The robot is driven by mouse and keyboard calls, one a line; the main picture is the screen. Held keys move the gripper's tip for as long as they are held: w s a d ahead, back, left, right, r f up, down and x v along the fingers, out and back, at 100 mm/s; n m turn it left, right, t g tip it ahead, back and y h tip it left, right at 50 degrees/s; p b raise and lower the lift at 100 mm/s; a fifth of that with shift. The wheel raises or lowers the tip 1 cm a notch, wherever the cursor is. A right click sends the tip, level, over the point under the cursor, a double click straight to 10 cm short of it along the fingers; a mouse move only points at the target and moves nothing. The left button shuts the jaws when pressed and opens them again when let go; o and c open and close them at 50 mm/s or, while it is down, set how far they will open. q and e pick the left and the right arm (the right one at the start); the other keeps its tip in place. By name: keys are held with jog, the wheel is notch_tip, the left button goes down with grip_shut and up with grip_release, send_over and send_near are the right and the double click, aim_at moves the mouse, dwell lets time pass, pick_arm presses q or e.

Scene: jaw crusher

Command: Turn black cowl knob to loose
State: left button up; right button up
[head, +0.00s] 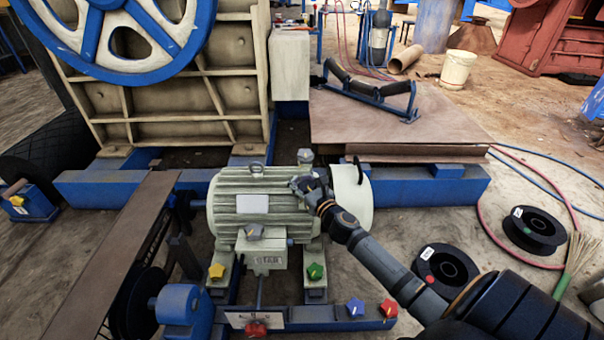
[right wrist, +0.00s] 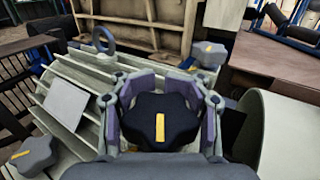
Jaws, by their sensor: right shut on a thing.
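The black cowl knob (right wrist: 160,125) is a dark, lobed knob with a yellow bar on top. It sits on the pale green motor (head: 235,205) near the white cowl (head: 350,190) at its right end. In the right wrist view the yellow bar runs nearly straight up and down the picture. My right gripper (head: 311,188) is shut on the knob, with its purple-padded fingers (right wrist: 162,100) on either side of it. In the head view the gripper hides most of the knob. My left gripper is in neither view.
Grey knobs stand behind (head: 305,156) and in front (head: 254,231) of the grasp. Yellow (head: 216,271), green (head: 315,271), blue (head: 355,307) and red (head: 388,308) knobs are lower down. Cable spools (head: 445,268) lie on the floor at right.

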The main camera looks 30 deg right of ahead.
jog(key=n+y, duration=0.2)
jog(key=y, duration=0.1)
jog(key=shift+a+f, duration=0.1)
jog(key=shift+a, duration=0.15)
jog(key=n+y, duration=0.1)
jog(key=y+b, duration=0.1)
jog(key=shift+a+n+g+y, duration=0.3)
jog(key=shift+n+g+y, duration=0.1)
jog(key=shift+c, duration=0.2)
jog(key=n+g+y, duration=0.1)
jog(key=y, duration=0.1)
jog(key=a+n+y, duration=0.1)
jog(key=y, duration=0.1)
jog(key=shift+s+n+g, duration=0.2)
jog(key=shift+n+g, duration=0.2)
jog(key=shift+s+a+n+g+y+b, duration=0.1)
jog(key=shift+n+g+y+b, duration=0.1)
jog(key=shift+n+g+y, duration=0.3)
jog(key=shift+s+a+n+g+y+b, duration=0.1)
jog(key=shift+n+g+y+b, duration=0.15)
jog(key=shift+y, duration=0.35)
jog(key=o, duration=1.2)
jog(key=shift+s, duration=0.1)
